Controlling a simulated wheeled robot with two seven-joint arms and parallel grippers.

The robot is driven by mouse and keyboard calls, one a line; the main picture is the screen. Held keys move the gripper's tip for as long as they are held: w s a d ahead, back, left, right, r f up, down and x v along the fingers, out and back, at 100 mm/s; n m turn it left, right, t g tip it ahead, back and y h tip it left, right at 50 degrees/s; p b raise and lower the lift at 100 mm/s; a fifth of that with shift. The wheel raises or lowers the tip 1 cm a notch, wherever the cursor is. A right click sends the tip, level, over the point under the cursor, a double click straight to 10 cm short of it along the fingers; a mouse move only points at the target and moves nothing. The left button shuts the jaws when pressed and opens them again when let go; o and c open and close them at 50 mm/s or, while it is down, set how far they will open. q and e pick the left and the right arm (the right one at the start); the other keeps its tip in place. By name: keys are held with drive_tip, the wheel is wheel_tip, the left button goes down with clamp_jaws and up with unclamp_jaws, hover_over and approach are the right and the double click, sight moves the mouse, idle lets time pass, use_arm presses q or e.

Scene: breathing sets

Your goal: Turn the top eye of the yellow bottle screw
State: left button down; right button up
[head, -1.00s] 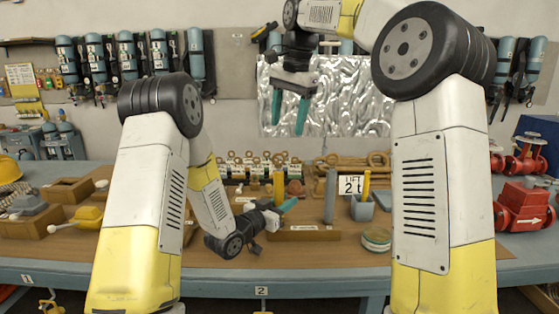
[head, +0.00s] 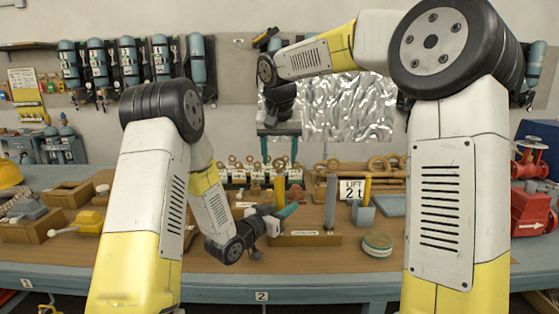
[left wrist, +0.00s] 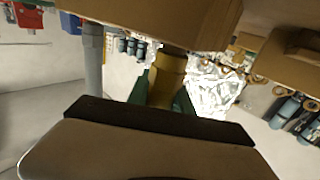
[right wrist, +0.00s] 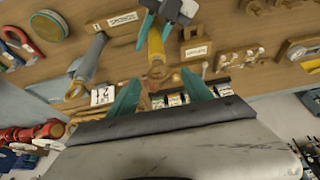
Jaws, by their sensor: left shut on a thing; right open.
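The yellow bottle screw (head: 279,190) stands upright over the table in the head view. My left gripper (head: 284,212) is shut on its body, low down; the yellow body also shows between green fingers in the left wrist view (left wrist: 167,78). My right gripper (head: 279,158) points down above the bottle screw, open and empty. In the right wrist view the top eye (right wrist: 158,72) lies just beyond and between the open fingers of my right gripper (right wrist: 160,92), apart from them. The far end of the bottle screw is hidden by my left gripper.
A row of small fittings with eyes (head: 250,170) stands behind. A grey bottle screw (head: 330,200) and a "LIFT 2 t" sign (head: 352,188) are to the right. A round tin (head: 377,244) sits near the front.

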drive_tip(key=shift+x, duration=0.85)
drive_tip(key=shift+c, duration=0.5)
clamp_jaws()
drive_tip(key=shift+n, duration=0.4)
